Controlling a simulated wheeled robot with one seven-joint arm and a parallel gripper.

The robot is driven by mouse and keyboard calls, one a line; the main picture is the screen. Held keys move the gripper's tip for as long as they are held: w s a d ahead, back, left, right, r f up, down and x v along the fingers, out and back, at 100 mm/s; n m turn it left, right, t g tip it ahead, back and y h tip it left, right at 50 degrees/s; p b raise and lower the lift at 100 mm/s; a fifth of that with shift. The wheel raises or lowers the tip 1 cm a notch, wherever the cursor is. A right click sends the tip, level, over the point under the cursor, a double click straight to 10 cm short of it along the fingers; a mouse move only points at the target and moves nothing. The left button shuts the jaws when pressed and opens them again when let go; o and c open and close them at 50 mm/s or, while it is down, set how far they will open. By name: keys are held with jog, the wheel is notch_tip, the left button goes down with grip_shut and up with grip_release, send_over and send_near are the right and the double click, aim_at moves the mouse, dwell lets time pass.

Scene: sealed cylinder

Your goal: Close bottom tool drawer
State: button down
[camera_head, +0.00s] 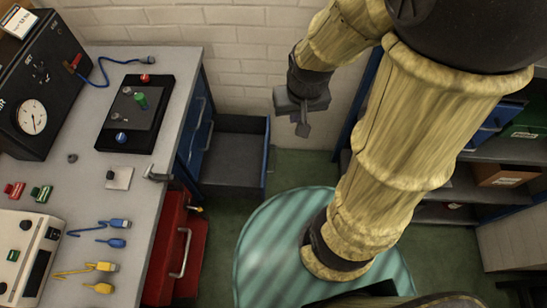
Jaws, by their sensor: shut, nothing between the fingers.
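The bottom tool drawer (235,160) stands pulled out of the blue cabinet under the workbench. It is open to the right, with a dark, empty-looking inside and a blue front panel (267,160). My gripper (303,127) is shut and empty. In the picture it is above and to the right of the drawer's front panel, apart from it as far as I can see, and points downward. The other drawers (200,125) above it in the cabinet look shut.
A red toolbox (183,249) with a metal handle stands on the floor in front of the cabinet. The workbench (140,205) holds cables, a gauge box (40,90) and a black switch panel (134,113). Shelves (500,185) with boxes stand at the right. Green floor shows right of the drawer.

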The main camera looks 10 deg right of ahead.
jog(key=w+d+f+m+y+b, duration=0.2)
jog(key=f+m+b, duration=0.5)
jog(key=f, duration=0.8)
jog(key=w+d+f+m+y+b, duration=0.3)
jog(key=w+f+m+b, duration=0.4)
jog(key=f+b, duration=0.7)
jog(key=w+d+f+m+y+b, duration=0.3)
jog(key=f+m+b, duration=0.3)
jog(key=f+b, duration=0.4)
notch_tip(320, 180, down, 6)
jog(key=shift+w+d+r+m, duration=0.2)
jog(key=shift+w+d+m, duration=0.2)
jog(key=shift+w+d, duration=0.3)
jog(key=shift+a, duration=0.1)
jog(key=w+a+f+b, duration=0.3)
jog(key=a+f, duration=0.4)
jog(key=a, duration=0.3)
jog(key=shift+w+a+b, duration=0.25)
jog(key=shift+a+b, duration=0.05)
jog(key=shift+b, duration=0.6)
jog(key=shift+a, duration=0.1)
